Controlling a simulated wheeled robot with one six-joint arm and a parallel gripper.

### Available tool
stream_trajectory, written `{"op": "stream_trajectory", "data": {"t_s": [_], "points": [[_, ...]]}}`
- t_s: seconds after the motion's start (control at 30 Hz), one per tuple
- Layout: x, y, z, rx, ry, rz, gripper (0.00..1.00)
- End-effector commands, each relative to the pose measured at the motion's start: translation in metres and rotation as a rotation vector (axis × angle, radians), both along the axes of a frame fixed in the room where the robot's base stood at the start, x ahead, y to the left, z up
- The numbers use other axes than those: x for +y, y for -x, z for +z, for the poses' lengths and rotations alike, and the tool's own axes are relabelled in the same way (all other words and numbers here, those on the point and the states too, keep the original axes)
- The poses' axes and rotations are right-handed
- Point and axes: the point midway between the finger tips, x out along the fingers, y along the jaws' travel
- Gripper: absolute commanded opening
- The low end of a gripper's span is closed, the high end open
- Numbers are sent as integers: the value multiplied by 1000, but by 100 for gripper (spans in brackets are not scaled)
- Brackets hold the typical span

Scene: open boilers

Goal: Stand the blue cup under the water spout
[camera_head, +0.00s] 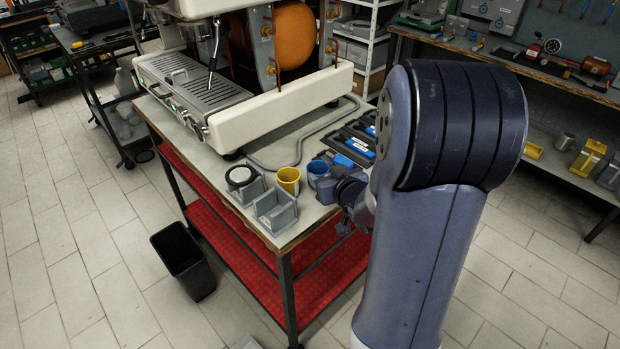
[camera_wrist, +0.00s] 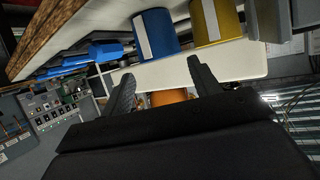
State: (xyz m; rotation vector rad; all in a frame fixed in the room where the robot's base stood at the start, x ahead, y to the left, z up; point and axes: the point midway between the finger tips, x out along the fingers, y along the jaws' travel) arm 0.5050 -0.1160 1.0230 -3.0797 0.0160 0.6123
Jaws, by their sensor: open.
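The blue cup (camera_head: 317,173) stands on the workbench near its front edge, just right of the yellow cup (camera_head: 289,180). In the wrist view the blue cup (camera_wrist: 155,36) shows with a white stripe, beyond my fingertips and roughly between them. My gripper (camera_wrist: 162,72) is open, its two dark fingers apart with nothing between them. In the head view my gripper (camera_head: 350,192) is partly hidden by my arm, just right of the blue cup. A thin metal pipe (camera_head: 214,48) hangs over the machine's slotted tray (camera_head: 200,88); I cannot tell if it is the water spout.
Grey open bins (camera_head: 276,212) and a round black-rimmed item (camera_head: 241,177) sit left of the cups. Dark trays with blue-handled tools (camera_head: 352,142) lie behind them. A grey hose (camera_head: 290,148) crosses the bench before the white machine (camera_head: 280,104). A black waste bin (camera_head: 182,262) stands on the floor.

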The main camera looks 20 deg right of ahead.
Motion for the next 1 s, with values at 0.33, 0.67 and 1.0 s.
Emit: {"op": "stream_trajectory", "data": {"t_s": [0.33, 0.67, 1.0], "points": [[0, -31, -13, 1, 0, 1, 59], [2, -58, -26, 2, -1, 2, 59], [1, -78, -35, 0, 0, 0, 59]]}}
